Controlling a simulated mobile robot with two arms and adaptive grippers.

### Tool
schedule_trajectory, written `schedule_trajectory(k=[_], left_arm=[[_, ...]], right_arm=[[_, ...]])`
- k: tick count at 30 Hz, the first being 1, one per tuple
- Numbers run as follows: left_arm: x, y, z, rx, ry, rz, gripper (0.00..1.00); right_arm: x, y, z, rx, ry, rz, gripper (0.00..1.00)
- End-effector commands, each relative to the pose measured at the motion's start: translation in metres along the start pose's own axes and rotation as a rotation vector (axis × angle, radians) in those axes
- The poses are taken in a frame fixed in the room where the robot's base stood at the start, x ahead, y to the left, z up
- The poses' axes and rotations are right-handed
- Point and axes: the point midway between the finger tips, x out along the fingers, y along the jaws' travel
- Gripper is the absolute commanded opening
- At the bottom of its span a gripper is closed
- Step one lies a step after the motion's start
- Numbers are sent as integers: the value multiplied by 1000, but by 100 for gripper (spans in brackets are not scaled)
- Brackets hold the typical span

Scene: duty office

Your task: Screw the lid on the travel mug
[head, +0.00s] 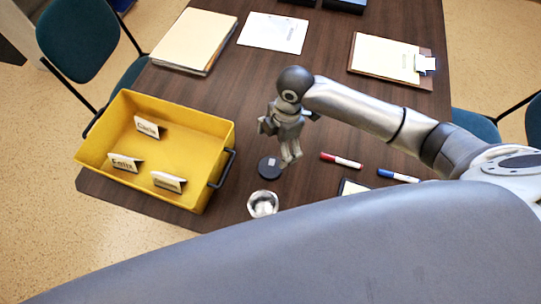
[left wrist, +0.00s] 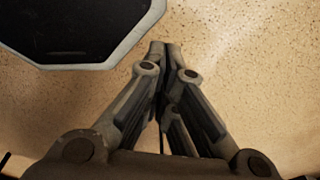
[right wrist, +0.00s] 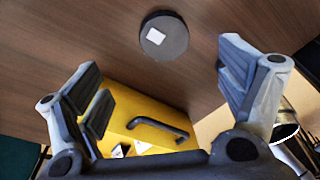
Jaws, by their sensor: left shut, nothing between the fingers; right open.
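The lid (head: 269,167) is a dark round disc with a small white label, lying flat on the brown table. It also shows in the right wrist view (right wrist: 164,38), ahead of the open fingers. The travel mug (head: 263,204) is silver and open at the top, nearer the table's front edge than the lid. Part of it shows at the right of the right wrist view (right wrist: 286,128). My right gripper (head: 289,157) is open and empty, above the table beside the lid. My left gripper (left wrist: 163,48) is shut and empty over the speckled floor, outside the head view.
A yellow crate (head: 216,178) with several name cards stands left of the lid. A red marker (head: 341,160) and a blue marker (head: 398,175) lie to the right. Folders (head: 195,40), a paper sheet (head: 273,32) and a clipboard (head: 391,59) lie farther back.

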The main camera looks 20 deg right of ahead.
Motion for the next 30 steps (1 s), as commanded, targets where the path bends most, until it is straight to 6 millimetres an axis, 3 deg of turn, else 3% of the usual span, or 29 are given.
schedule_trajectory(k=[6,12,22,30], left_arm=[[0,2,16,1,-22,2,0],[0,0,18,1,-27,0,0],[-5,-1,7,1,-9,-1,0],[-5,-2,5,0,-7,-2,0]], right_arm=[[1,0,0,0,1,0,91],[3,0,0,1,1,-1,91],[48,-1,-1,1,1,-2,91],[58,0,-1,0,1,1,91]])
